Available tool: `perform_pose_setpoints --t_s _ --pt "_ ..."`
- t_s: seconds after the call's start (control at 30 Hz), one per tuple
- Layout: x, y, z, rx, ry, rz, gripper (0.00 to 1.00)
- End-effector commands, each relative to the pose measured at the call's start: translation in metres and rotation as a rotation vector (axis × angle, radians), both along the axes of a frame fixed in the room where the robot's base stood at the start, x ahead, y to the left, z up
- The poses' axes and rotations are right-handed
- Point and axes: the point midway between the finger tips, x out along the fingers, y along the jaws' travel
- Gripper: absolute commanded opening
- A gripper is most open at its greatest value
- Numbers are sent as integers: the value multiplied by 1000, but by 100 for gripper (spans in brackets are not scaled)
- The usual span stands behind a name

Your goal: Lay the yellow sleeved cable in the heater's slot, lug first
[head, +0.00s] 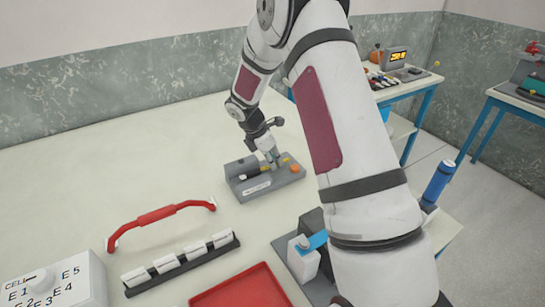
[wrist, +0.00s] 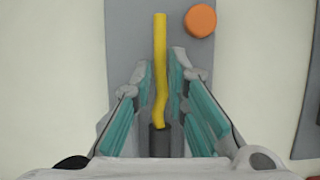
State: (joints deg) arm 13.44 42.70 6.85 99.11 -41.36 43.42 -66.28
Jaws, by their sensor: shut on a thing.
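The heater (head: 250,190) is a grey block on the pale table, with a dark rounded part at its left end and an orange button. In the wrist view its grey top (wrist: 118,40) lies below my gripper, with the orange button (wrist: 200,20) at upper right. The yellow sleeved cable (wrist: 160,60) runs up the picture along the heater's top, slightly bent near its lower end, where it meets a dark cylinder (wrist: 160,142). My gripper (wrist: 161,72) is shut on the cable, low over the heater (head: 270,160). The lug and slot cannot be made out.
Nearer are a dark rail with several white blocks (head: 168,262), a red tray (head: 245,290) and a white labelled box (head: 60,285). The table's far left is clear.

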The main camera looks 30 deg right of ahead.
Motion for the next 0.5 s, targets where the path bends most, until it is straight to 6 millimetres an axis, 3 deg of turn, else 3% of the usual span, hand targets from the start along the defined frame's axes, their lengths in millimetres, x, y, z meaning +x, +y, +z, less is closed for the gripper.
perform_pose_setpoints --t_s 0.47,0.5 --pt "0 0 -5 0 0 0 0" --pt "0 0 -5 0 0 0 21"
